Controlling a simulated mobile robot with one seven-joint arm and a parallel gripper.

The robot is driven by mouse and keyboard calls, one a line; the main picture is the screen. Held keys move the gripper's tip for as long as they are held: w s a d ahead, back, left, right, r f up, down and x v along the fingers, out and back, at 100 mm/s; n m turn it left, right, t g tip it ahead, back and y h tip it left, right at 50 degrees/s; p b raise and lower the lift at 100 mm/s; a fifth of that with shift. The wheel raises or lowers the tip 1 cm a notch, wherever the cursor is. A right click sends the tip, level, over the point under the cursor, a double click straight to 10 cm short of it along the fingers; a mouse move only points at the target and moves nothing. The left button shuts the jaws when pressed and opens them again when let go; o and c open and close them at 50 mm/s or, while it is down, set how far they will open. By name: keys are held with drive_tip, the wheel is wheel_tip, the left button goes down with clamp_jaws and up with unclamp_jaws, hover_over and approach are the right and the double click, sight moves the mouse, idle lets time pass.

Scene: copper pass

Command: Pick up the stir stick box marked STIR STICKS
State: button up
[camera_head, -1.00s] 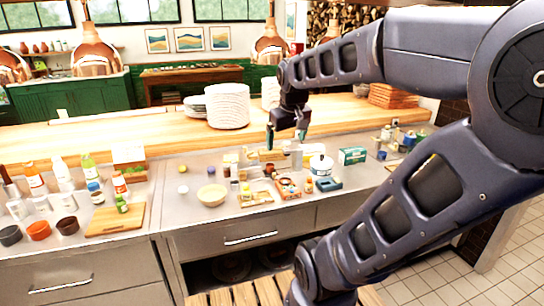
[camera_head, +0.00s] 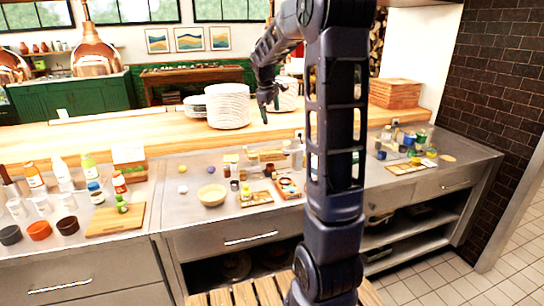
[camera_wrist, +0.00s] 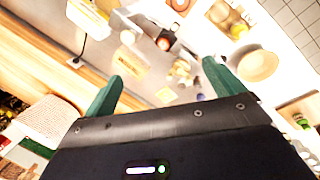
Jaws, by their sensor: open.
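I cannot read STIR STICKS on anything, so I cannot tell which item is the stir stick box. My gripper (camera_head: 267,106) is raised above the wooden ledge, in front of the plate stack. In the wrist view my gripper (camera_wrist: 160,84) has its two green fingers wide apart, with nothing between them. Beyond the fingers, the wrist view shows a tan block-like item (camera_wrist: 130,62) and a pale box-like item (camera_wrist: 88,16) at the top left. Part of the counter is hidden behind my arm in the head view.
A stack of white plates (camera_head: 227,106) stands on the wooden ledge (camera_head: 160,134). A pale bowl (camera_head: 212,195), a cutting board (camera_head: 116,219) and several bottles and small jars crowd the steel counter. A copper lamp (camera_head: 95,52) hangs at the left. Wooden trays (camera_head: 396,93) are stacked at the right.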

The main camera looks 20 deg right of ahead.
drive_tip(key=w+d+f+n+g+h, duration=0.1)
drive_tip(key=w+f+n, duration=0.1)
drive_tip(key=w+f, duration=0.35)
drive_tip(key=w+d+f+n, duration=0.1)
drive_tip(key=w+f+n, duration=0.15)
drive_tip(key=w, duration=0.65)
drive_tip(key=n+g+h, duration=0.1)
drive_tip(key=n, duration=0.2)
approach(272, 150)
drive_tip(key=shift+s+a+r, duration=0.2)
drive_tip(key=shift+a+r, duration=0.15)
drive_tip(key=shift+w+d+f, duration=0.1)
drive_tip(key=shift+d+f, duration=0.05)
drive_tip(key=shift+f, duration=0.35)
drive_tip(key=shift+x, duration=5.1)
drive_tip(key=shift+d+r, duration=0.1)
drive_tip(key=shift+d, duration=0.05)
drive_tip(key=c, duration=1.1)
